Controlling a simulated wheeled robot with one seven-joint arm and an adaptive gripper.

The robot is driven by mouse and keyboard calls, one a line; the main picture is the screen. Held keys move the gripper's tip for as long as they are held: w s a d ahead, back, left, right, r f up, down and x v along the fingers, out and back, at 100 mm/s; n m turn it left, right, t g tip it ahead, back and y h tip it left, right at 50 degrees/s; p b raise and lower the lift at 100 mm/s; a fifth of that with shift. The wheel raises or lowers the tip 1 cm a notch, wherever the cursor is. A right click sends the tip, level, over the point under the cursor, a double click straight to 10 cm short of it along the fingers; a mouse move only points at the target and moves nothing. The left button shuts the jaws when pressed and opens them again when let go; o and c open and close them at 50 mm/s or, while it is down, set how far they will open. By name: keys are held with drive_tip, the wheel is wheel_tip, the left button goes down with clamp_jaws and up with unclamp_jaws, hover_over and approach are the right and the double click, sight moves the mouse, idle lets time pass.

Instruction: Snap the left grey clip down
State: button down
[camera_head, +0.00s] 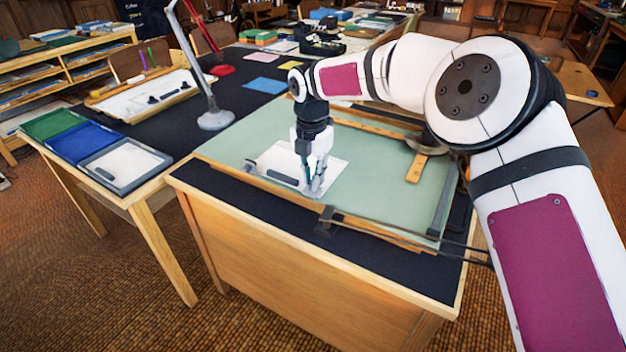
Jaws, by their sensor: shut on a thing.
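A white sheet (277,158) lies on the pale green drafting board (375,170). A small grey clip (250,165) shows at the sheet's left edge. A flat grey bar (283,178) lies along the sheet's front edge. My gripper (316,188) points down over the right part of the sheet's front edge, right of both. Its fingers are closed together on something small at the board's edge, seemingly a grey clip. The fingers hide most of it, and I cannot tell whether it is raised or down.
A dark clamp (328,218) stands at the board's front edge, close to my gripper. A wooden ruler (416,168) lies at right. A lamp base (215,120) stands on the dark table behind.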

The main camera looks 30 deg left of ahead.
drive_tip(key=shift+f, duration=0.1)
idle(0.3)
drive_tip(key=c, duration=1.6)
unclamp_jaws()
drive_tip(key=shift+o, duration=0.2)
wheel_tip(320, 180, up, 12)
drive_tip(key=shift+s, duration=0.1)
